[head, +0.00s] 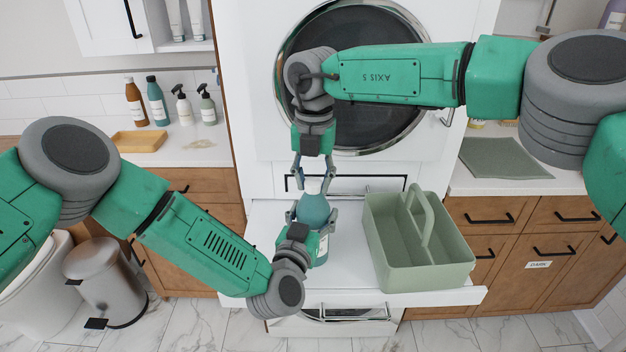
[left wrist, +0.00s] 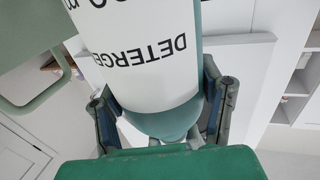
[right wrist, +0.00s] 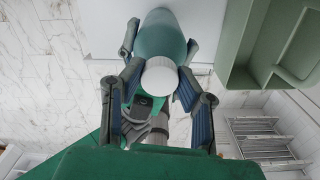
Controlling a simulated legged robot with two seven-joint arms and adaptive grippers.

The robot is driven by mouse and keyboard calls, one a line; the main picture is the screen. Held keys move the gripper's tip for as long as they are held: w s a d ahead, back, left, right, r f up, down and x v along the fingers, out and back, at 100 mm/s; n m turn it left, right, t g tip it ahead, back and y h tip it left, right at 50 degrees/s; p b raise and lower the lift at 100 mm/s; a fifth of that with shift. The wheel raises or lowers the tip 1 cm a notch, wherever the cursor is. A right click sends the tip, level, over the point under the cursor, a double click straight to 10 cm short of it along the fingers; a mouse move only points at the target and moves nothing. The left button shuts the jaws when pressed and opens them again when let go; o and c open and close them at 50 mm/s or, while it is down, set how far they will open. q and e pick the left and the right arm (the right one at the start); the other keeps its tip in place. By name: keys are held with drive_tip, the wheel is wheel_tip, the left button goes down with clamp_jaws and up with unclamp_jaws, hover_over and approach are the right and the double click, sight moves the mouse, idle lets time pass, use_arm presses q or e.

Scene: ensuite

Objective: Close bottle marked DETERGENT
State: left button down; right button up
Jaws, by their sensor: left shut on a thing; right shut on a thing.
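The teal bottle (head: 314,209) stands upright over the white pull-out shelf. Its white label, reading "DETERGE…", shows in the left wrist view (left wrist: 140,55). My left gripper (head: 313,218) is shut around the bottle's upper body from the front; its fingers flank the bottle in the left wrist view (left wrist: 165,110). A white cap (right wrist: 159,76) is at the bottle's top, between the fingers of my right gripper (right wrist: 158,88). My right gripper points down from above, shut on the cap (head: 312,186). Whether the cap is fully seated on the neck is hidden.
A green caddy (head: 420,270) with a handle stands on the shelf (head: 345,292) right of the bottle. A round-door washer (head: 350,75) is behind. Several bottles and a yellow tray (head: 138,141) stand on the left counter. A grey bin (head: 105,275) is at lower left.

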drive_tip(key=m, duration=0.7)
drive_tip(key=shift+a, duration=0.1)
drive_tip(key=m, duration=1.1)
drive_tip(key=shift+w, duration=0.1)
drive_tip(key=m, duration=0.4)
drive_tip(key=shift+m, duration=0.4)
drive_tip(key=o, duration=0.7)
drive_tip(key=shift+d, duration=0.2)
